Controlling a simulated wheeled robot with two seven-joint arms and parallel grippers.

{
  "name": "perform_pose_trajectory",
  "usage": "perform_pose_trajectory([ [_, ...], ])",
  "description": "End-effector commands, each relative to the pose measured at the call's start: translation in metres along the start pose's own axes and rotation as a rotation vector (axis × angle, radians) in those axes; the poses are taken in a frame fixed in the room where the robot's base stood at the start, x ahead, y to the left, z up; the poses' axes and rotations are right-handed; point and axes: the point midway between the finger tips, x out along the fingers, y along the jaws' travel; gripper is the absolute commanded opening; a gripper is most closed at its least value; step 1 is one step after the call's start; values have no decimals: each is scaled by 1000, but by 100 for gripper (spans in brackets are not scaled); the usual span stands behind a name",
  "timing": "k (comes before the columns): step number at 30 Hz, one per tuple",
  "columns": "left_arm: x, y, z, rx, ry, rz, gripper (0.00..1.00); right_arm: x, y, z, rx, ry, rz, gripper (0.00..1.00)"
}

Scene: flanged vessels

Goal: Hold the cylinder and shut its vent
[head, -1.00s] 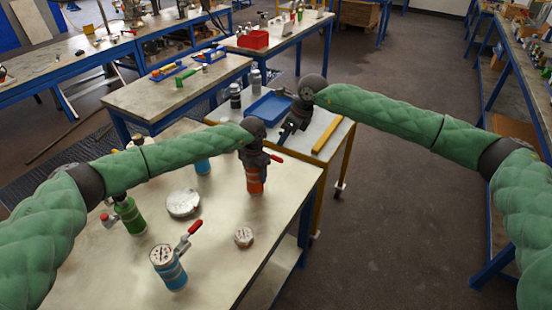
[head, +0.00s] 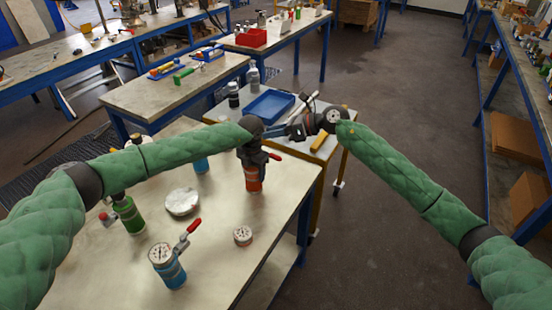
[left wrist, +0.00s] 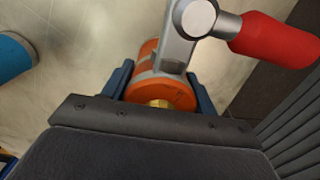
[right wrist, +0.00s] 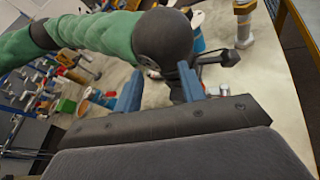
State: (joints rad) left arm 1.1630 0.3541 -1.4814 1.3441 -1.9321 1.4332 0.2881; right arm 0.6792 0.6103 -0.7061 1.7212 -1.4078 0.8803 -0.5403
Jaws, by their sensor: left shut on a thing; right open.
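An orange cylinder (head: 254,180) stands upright on the near table, its top hidden by my left gripper (head: 254,158). In the left wrist view my left gripper (left wrist: 160,85) is shut on the cylinder (left wrist: 166,93), one finger on each side. A grey vent lever (left wrist: 180,45) with a red grip (left wrist: 275,40) sticks out to the right there; the red grip also shows in the head view (head: 273,157). My right gripper (head: 283,131) is open and empty, right of and higher than the cylinder, pointing left. In the right wrist view, its fingers (right wrist: 160,90) face my left arm's dark wrist.
A blue cylinder with gauge and red lever (head: 170,270), a green cylinder (head: 130,216), another blue cylinder (head: 201,166), a round white-topped piece (head: 182,201) and a small gauge (head: 243,235) share the table. A cart behind holds a blue tray (head: 270,106) and bottles (head: 234,98).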

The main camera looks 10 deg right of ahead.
Motion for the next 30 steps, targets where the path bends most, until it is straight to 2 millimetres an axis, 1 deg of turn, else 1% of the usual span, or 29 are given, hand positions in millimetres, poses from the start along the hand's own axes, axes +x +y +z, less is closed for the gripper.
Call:
perform_pose_trajectory([
  [1, 0, 0, 0, 0, -1, 0, 16, 1, -2, -9, 5, -31, -5, 40],
  [7, 0, 0, 0, 0, -1, 0, 16, -1, -12, -38, 3, -148, -46, 40],
  [14, 0, 0, 0, 0, -1, 0, 16, -12, -26, -76, 9, -269, -126, 40],
  [24, -1, 0, 0, 0, -1, 0, 16, -38, -47, -143, 23, -397, -287, 40],
  [27, -1, 0, 0, 0, -1, 0, 16, -45, -51, -157, 26, -417, -326, 40],
  [30, -1, 0, 0, 0, -1, 0, 16, -50, -53, -167, 27, -427, -351, 40],
])
